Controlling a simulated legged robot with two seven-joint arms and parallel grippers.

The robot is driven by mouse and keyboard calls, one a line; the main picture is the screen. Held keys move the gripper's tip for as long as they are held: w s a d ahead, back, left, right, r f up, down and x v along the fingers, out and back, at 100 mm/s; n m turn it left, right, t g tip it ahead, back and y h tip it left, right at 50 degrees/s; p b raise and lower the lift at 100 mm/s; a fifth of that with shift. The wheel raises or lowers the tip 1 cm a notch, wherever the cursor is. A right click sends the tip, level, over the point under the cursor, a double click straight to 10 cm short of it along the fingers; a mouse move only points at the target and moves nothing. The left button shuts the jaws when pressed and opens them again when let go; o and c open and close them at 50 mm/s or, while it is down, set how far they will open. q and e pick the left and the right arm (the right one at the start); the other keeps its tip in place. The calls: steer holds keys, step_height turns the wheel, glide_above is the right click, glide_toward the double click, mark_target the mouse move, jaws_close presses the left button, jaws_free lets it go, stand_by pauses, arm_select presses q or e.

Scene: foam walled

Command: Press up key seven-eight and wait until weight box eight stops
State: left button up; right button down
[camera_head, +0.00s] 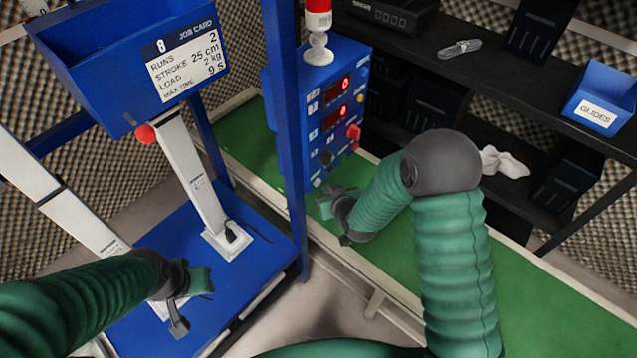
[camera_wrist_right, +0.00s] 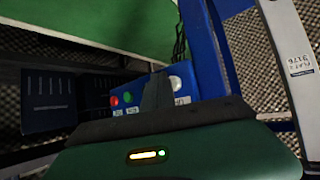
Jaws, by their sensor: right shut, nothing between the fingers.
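A blue control box (camera_head: 325,120) stands right of centre in the head view, with two lit red displays and several coloured buttons on its face. The key labels are too small to read, so I cannot tell which is up key seven-eight. My right gripper (camera_head: 327,203) is low beside the box's lower buttons. In the right wrist view its fingers (camera_wrist_right: 158,92) are shut and empty, overlapping the box's button face (camera_wrist_right: 130,93); contact cannot be told. A blue box (camera_head: 95,55) with a job card marked 8 is at upper left. My left gripper (camera_head: 190,305) is over the blue base.
A white slanted column (camera_head: 190,170) with a red ball rises from the blue base plate (camera_head: 255,258). A blue post (camera_head: 287,120) stands between column and control box. Black shelves (camera_head: 500,70) with a blue GLIDES bin (camera_head: 600,100) are at right. The green bench top lies below.

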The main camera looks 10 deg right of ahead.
steer(key=shift+w+a, duration=0.2)
